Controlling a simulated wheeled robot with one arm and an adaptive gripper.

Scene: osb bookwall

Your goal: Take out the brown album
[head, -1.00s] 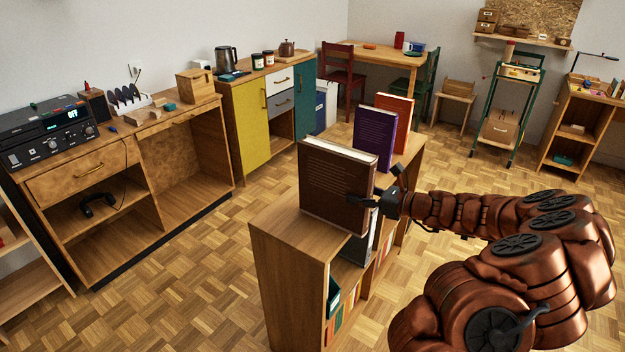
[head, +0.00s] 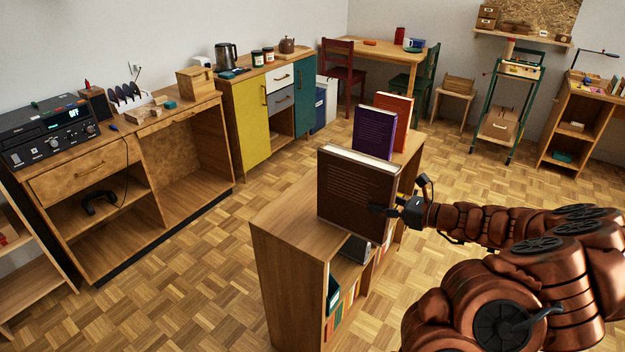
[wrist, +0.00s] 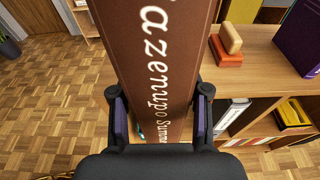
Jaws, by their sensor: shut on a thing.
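The brown album (head: 355,197) stands upright in my gripper (head: 392,208), in front of the low bookcase's open side in the head view. In the wrist view its brown spine (wrist: 160,70) with white lettering fills the middle. My gripper's two fingers (wrist: 160,118) are shut on the spine from both sides. The low bookcase (head: 285,235) is behind and below the album. I cannot tell from the head view whether the album's lower edge touches the bookcase.
A purple book (head: 374,132) and an orange book (head: 393,118) stand on the bookcase top. An orange block with a tan piece (wrist: 228,45) lies on it too. Several books (wrist: 295,113) stand in the compartments below. Parquet floor (head: 200,285) is clear to the left.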

